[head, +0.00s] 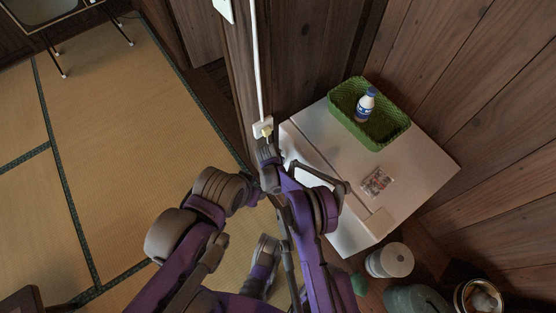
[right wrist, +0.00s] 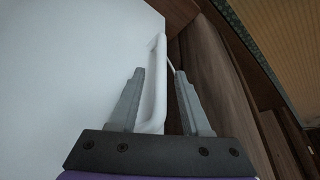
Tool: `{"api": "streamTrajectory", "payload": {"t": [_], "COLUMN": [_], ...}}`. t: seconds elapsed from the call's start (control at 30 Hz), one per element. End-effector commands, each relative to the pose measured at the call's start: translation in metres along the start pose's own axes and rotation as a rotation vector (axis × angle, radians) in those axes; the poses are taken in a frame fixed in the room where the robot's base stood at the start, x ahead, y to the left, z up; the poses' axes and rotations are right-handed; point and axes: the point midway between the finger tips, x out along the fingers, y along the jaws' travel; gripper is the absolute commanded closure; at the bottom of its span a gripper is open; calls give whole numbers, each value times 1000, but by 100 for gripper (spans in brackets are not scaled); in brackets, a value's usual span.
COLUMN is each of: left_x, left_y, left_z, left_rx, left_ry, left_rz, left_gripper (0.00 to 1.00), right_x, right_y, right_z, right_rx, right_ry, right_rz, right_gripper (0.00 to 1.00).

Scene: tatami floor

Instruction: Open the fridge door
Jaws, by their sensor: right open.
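The white fridge (head: 425,180) stands against the wooden wall in the head view, seen from above. Its door face (right wrist: 70,70) fills the left of the right wrist view and looks shut. A white bar handle (right wrist: 156,85) runs up the door's edge there. My right gripper (right wrist: 159,72) is open, with one grey finger on each side of the handle. I see a gap between handle and right finger; contact with the left finger is hard to tell. I cannot make out my left gripper.
On the fridge top are a green basket (head: 343,103) holding a white and blue bottle (head: 365,104), and a small packet (head: 377,182). A white roll (head: 390,260) and a pot (head: 478,296) stand at lower right. The tatami floor (head: 130,130) is open at left.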

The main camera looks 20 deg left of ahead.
Motion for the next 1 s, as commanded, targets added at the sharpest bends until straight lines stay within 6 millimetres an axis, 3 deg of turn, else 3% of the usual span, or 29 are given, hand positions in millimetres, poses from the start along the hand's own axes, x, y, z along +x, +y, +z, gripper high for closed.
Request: {"api": "streamTrajectory", "payload": {"t": [0.07, 0.33, 1.0], "left_x": [0, 0, 0], "left_y": [0, 0, 0], "left_z": [0, 0, 0], "left_rx": [0, 0, 0], "left_ry": [0, 0, 0], "left_rz": [0, 0, 0], "left_gripper": [50, 50, 50], "right_x": [0, 0, 0], "right_y": [0, 0, 0], "right_z": [0, 0, -1], "right_rx": [0, 0, 0], "right_ry": [0, 0, 1], "right_rz": [0, 0, 0], "right_gripper": [53, 100, 100]}}
